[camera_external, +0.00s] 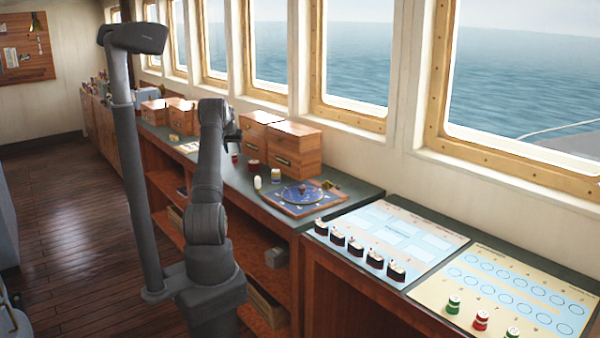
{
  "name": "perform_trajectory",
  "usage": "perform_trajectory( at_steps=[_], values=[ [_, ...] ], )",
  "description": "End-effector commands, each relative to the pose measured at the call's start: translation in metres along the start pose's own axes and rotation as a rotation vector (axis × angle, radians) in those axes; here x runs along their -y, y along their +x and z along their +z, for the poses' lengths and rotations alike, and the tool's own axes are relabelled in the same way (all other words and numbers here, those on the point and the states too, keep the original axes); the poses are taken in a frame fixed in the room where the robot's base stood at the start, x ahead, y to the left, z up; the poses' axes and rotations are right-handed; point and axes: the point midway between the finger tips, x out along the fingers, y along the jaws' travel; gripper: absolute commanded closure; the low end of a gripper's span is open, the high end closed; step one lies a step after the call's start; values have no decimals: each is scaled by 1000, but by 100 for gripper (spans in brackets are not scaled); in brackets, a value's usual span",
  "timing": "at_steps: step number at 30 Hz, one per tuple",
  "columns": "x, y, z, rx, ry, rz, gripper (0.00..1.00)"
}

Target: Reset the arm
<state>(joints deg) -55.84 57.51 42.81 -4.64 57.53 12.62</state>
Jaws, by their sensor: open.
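My gripper (236,135) is at the top of my raised arm, above the green counter (352,190) that runs under the windows. It is small and dark in this view, partly hidden by my own arm, and I see nothing held in it. The arm stands upright and folded near the counter's front edge. Wooden boxes (295,150) stand just to the right of my gripper against the wall.
A cream board (515,290) with circles carries green and red pieces. More wooden boxes (155,112) stand farther back.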

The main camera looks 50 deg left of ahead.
Motion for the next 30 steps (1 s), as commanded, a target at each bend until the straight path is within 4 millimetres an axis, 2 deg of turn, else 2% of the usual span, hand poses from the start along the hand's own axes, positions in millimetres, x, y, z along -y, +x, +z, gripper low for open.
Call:
perform_trajectory(
  at_steps=[3, 8, 9, 12, 16, 30],
  values=[
    [0, 25, 1, 3, 0, 0, 49],
    [0, 52, 2, 2, 0, 0, 49],
    [0, 42, -3, -5, 0, -1, 49],
    [0, 29, -8, -3, 0, -1, 49],
    [0, 20, -11, -1, 0, 0, 49],
    [0, 17, -12, 0, 0, 0, 49]
  ],
)
